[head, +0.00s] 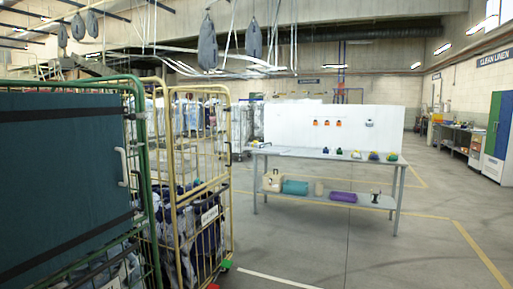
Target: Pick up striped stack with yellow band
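I cannot make out a striped stack with a yellow band for certain in the head view. Several small coloured items stand along the top of a grey workbench (300,155), too small to tell apart well. Toward the right end are a dark blue item (374,156) and a yellow-green item (392,157). Neither of my grippers shows in this view.
The bench's lower shelf holds a beige bag (272,181), a teal box (295,187) and a purple item (343,197). A green-framed cart (141,180) and a yellow cage cart (230,180) block the left. The floor (400,260) at front right is clear.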

